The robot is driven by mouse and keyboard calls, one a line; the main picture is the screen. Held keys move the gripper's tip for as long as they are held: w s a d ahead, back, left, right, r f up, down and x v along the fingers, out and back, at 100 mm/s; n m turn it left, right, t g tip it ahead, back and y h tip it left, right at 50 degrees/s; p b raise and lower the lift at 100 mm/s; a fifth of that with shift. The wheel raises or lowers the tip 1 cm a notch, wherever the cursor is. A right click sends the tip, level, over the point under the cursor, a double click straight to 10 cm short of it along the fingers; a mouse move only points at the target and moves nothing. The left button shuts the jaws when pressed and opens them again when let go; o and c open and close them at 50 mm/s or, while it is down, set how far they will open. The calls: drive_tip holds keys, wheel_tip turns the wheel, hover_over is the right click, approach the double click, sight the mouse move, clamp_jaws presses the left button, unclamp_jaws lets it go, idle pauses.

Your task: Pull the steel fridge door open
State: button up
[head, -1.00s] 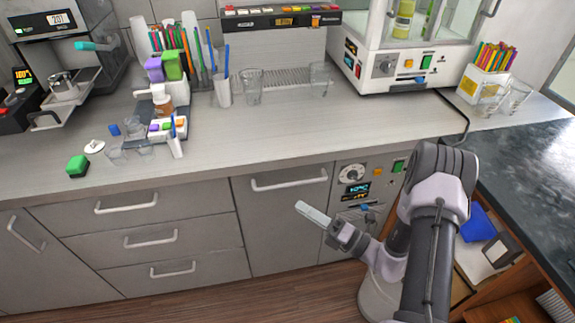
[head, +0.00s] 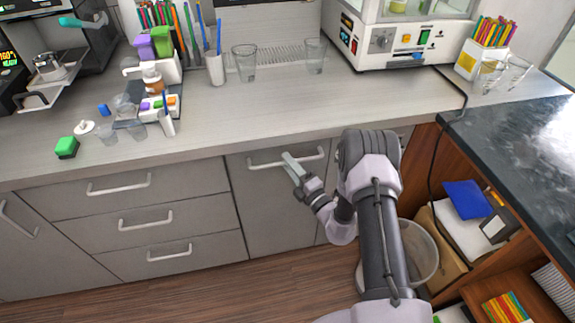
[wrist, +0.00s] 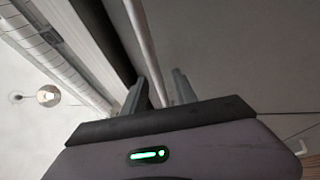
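The grey fridge door (head: 265,215) is the tall panel under the counter, right of the drawers. It looks shut in the head view. Its pale bar handle (head: 310,157) runs across the top; the bar also shows in the wrist view (wrist: 143,38). My gripper (head: 290,158) is at the middle of this handle in the head view. In the wrist view my gripper (wrist: 160,90) is open, and the bar runs down between its two fingers with a gap beside it. Whether a finger touches the bar is unclear.
Drawers (head: 145,220) with similar handles lie to the left. The counter (head: 240,115) overhangs the door and carries cups and a machine (head: 400,45). A bin (head: 418,250) and open shelves stand right of my arm. The floor (head: 215,285) before the door looks clear.

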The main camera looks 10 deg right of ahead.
drive_tip(key=shift+w+a+r, duration=0.1)
drive_tip(key=shift+w+a, duration=0.05)
drive_tip(key=shift+w, duration=0.2)
clamp_jaws()
idle(1.2)
